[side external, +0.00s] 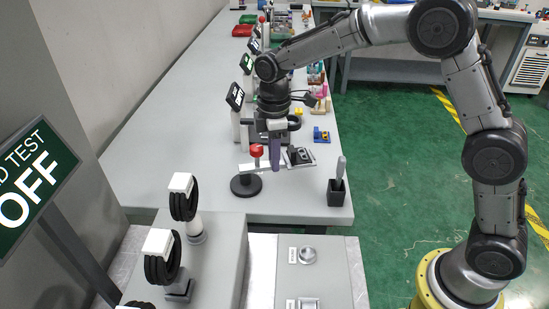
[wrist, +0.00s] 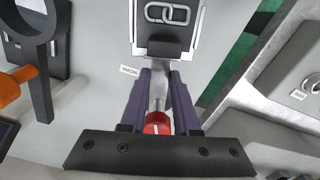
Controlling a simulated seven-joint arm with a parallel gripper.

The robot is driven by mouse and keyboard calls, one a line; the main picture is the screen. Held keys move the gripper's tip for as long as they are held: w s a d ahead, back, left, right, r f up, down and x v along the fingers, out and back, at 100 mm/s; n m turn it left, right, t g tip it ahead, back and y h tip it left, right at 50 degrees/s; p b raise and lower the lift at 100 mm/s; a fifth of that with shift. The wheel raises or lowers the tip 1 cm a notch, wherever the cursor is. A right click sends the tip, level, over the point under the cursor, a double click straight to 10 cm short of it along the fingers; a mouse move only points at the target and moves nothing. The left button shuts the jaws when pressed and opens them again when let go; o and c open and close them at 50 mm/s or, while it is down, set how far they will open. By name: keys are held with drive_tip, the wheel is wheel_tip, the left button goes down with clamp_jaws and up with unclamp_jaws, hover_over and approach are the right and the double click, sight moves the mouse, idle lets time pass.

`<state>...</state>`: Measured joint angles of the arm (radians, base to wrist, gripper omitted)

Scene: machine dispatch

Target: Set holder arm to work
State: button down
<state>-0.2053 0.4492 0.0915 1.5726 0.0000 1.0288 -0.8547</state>
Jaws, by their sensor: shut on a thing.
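The holder is a round black base (side external: 246,186) on the bench with a pale horizontal holder arm (side external: 258,167) and a red knob (side external: 257,150) above it. The holder arm reaches right toward a small grey plate with a black part (side external: 299,156). My gripper (side external: 275,166) points down at the holder arm's right part. In the wrist view my gripper's purple fingers (wrist: 160,76) are closed on the pale holder arm (wrist: 157,88), with the red knob (wrist: 157,123) low between them. A small label (wrist: 129,71) lies left of the fingertips, its text upside down. The fingers partly hide the holder arm.
A black cup with a grey tool (side external: 337,188) stands at the bench's right edge. Upright screens (side external: 235,97) line the left side. Black coils on white posts (side external: 183,197) stand in front. A device with a chain-link icon (wrist: 172,14) lies beyond the fingertips.

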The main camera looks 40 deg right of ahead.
drive_tip(key=shift+w+d+n, duration=0.3)
drive_tip(key=shift+w+n, duration=0.4)
drive_tip(key=shift+n, duration=0.5)
drive_tip(key=shift+w+d+n, duration=0.1)
drive_tip(key=shift+w+n, duration=0.55)
drive_tip(key=shift+n, duration=0.35)
drive_tip(key=shift+w+r+n, duration=0.1)
drive_tip(key=shift+w+n, duration=0.05)
drive_tip(key=shift+n, duration=0.15)
drive_tip(key=c, duration=0.6)
unclamp_jaws()
drive_tip(key=shift+c, duration=0.2)
wheel_tip(320, 180, up, 14)
